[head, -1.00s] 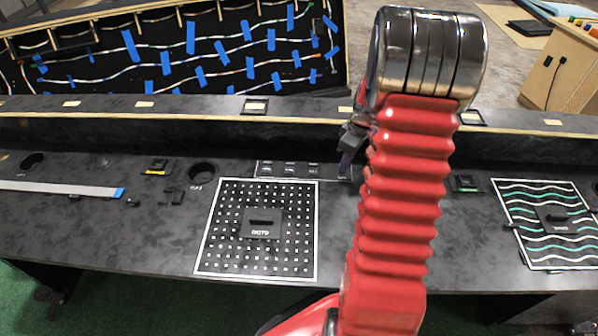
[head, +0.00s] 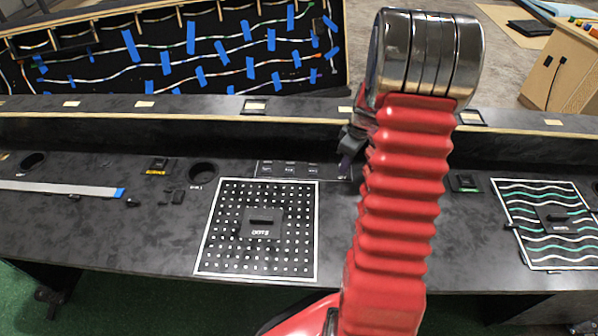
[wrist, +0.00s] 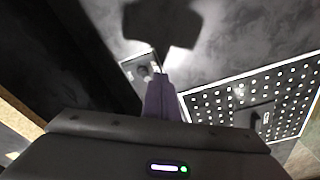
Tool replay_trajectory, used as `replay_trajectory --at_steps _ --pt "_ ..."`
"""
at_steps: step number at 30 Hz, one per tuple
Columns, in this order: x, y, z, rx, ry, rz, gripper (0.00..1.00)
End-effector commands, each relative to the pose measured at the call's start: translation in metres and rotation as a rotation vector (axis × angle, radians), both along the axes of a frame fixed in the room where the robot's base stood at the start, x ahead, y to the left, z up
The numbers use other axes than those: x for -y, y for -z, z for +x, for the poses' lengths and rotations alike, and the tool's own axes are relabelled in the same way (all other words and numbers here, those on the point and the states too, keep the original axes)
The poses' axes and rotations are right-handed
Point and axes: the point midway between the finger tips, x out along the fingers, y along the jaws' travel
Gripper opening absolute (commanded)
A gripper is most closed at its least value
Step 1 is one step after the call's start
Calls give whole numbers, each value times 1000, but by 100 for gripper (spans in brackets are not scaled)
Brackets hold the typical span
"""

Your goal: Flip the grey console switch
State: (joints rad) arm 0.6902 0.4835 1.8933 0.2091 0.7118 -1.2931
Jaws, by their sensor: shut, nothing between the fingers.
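The console switch panel (head: 290,169) is a dark, white-outlined strip with small switches and labels, behind the dotted mat. Its right end lies near my gripper and is partly hidden by it and my arm. My gripper (head: 345,163) is shut and empty, pointing down over that right end. In the wrist view, the shut fingers (wrist: 163,82) reach toward a small outlined panel end (wrist: 143,66) with a knob-like switch (wrist: 146,73) just left of the fingertips. I cannot tell whether they touch, and the switch's colour and position are unclear.
A dotted square mat (head: 215,255) with a dark handled block lies in front of the panel. A round hole (head: 202,174) is to its left. A green-labelled block (head: 465,183) and a wavy-lined mat (head: 535,258) are to the right. A raised ledge (head: 250,135) runs behind.

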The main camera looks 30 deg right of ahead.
Motion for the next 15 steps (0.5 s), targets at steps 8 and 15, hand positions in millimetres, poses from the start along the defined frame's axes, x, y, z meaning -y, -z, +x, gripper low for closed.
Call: replay_trajectory --at_steps 8,15 --pt "0 6 0 -1 0 0 0" --pt "0 12 0 -1 1 1 0"
